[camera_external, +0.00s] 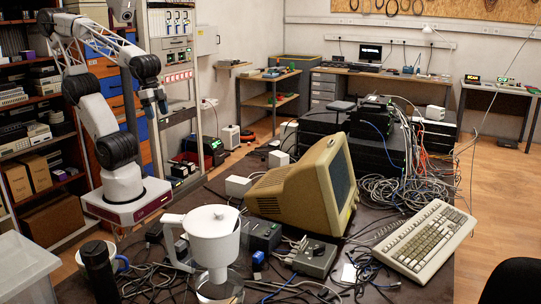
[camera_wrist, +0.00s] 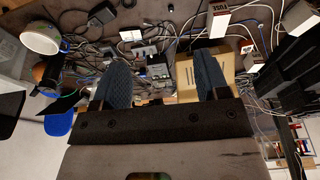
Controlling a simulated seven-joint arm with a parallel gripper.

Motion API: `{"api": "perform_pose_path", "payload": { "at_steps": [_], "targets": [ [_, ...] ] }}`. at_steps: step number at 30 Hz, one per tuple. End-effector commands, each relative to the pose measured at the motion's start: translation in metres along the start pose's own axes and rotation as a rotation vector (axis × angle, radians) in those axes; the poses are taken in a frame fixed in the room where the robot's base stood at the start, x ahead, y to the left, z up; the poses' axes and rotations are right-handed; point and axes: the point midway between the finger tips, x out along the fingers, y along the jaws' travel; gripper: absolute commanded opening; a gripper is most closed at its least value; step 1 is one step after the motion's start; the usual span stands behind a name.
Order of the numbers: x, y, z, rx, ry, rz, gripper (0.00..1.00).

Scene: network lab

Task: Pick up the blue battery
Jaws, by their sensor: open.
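A small blue block (camera_external: 258,257), which looks like the blue battery, lies on the dark table among cables, in front of a black adapter box (camera_external: 264,236). I cannot pick it out with certainty in the wrist view. My gripper (camera_external: 155,104) is high at the left in the external view, well away from the block and above the table's level. In the wrist view my gripper (camera_wrist: 162,76) shows two blue-grey fingers spread wide apart, with nothing held between them.
A beige monitor (camera_external: 292,192) stands mid-table, right of a white pitcher (camera_external: 212,232). A dark cylinder (camera_external: 97,270) is at the front left. A keyboard (camera_external: 425,240) lies at the right. Stacked black devices (camera_external: 345,140) and tangled cables crowd the back.

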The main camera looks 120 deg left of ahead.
Motion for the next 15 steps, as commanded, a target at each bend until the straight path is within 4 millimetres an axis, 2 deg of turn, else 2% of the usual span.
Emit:
{"api": "perform_pose_path", "payload": {
  "at_steps": [8,11,15],
  "targets": [
    [-0.002,0.0,-0.001,0.0,0.0,0.0,0.68],
    [-0.007,0.0,-0.002,0.0,0.001,0.0,0.68],
    [-0.025,0.0,-0.006,0.0,0.003,0.0,0.68]
  ]
}}
